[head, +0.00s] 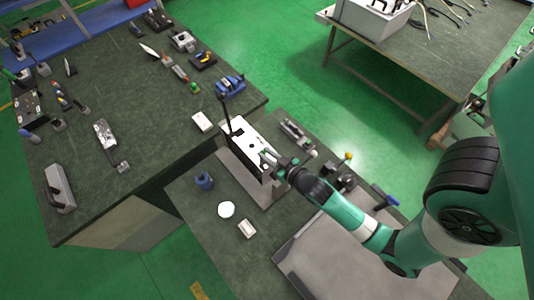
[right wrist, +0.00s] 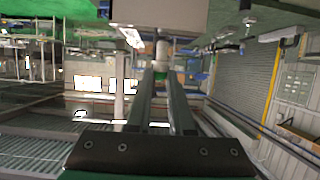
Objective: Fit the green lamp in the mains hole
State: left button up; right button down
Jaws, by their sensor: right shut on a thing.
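The white-faced box (head: 248,136) stands on a grey plate on the near bench, with dark holes or marks in its face. My right gripper (head: 267,158) is at the box's right edge in the head view. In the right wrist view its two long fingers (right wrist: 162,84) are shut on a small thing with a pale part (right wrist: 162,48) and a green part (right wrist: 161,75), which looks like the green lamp. The box (right wrist: 160,12) shows just beyond the fingertips; whether the lamp touches it I cannot tell. The mains hole cannot be told apart. My left gripper is not in view.
A blue cup-like part (head: 204,181), a white disc (head: 226,209) and a small pale block (head: 247,229) lie left of the box's plate. A grey tray (head: 310,262) lies in front. The left bench (head: 130,190) carries several tools and parts.

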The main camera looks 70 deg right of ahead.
jog(key=shift+f+b, duration=1.2)
jog(key=shift+f, duration=0.2)
jog(key=c, duration=0.7)
grip_release()
jog(key=b+v, duration=0.3)
jog(key=v, duration=0.8)
jog(key=shift+s+a+r, duration=0.1)
jog(key=shift+s+r, duration=0.05)
jog(key=shift+s, duration=0.1)
